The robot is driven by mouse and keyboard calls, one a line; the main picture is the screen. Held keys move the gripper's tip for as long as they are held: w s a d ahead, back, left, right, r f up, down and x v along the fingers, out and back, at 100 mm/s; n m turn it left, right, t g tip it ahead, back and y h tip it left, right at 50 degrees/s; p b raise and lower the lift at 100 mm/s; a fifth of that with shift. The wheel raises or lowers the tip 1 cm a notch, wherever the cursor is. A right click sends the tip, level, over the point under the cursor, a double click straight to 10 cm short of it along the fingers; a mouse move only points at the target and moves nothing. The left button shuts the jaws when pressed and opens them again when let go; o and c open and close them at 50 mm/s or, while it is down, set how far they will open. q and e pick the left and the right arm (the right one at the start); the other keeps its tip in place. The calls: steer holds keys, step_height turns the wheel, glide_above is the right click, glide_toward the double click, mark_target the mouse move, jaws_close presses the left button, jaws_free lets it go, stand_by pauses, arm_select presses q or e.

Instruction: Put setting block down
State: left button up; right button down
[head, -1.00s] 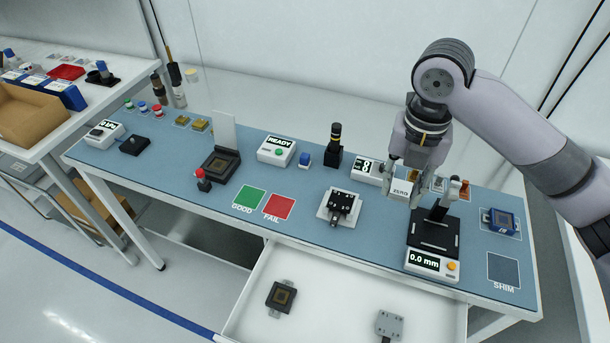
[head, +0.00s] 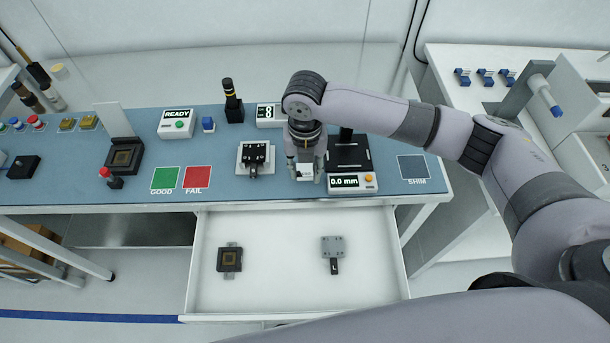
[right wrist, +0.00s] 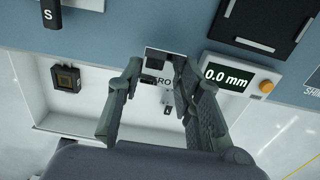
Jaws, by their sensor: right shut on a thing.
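The setting block is a small white block marked ZERO (right wrist: 158,79), in the right wrist view between my right fingertips. My right gripper (right wrist: 157,68) is shut on it. In the head view the block (head: 306,174) shows under my right gripper (head: 306,169), left of the gauge's 0.0 mm readout (head: 352,182) and close to the table's front edge. I cannot tell whether the block touches the blue mat (head: 230,184). The black gauge stand (head: 348,153) is partly hidden by my right arm. My left gripper is not in view.
A white fixture with a black top (head: 255,158) stands left of my gripper. The open drawer (head: 285,285) below holds a dark socket piece (head: 229,260) and a grey plate (head: 333,248). The SHIM square (head: 412,167) is empty, as are the green (head: 166,178) and red (head: 197,177) squares.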

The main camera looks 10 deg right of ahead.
mark_target(305, 173)
step_height(305, 173, down, 4)
steer(key=shift+r+p, duration=0.15)
steer(key=shift+p, duration=0.15)
steer(key=shift+f, duration=0.2)
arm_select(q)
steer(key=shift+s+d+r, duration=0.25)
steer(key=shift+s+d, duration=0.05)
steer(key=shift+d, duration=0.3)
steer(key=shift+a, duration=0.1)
arm_select(e)
steer(key=shift+f, duration=0.15)
steer(key=c, duration=1.1)
jaws_free()
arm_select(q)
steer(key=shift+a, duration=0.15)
arm_select(e)
step_height(305, 173, up, 12)
steer(key=shift+r+b, duration=0.2)
steer(key=shift+b, duration=1.05)
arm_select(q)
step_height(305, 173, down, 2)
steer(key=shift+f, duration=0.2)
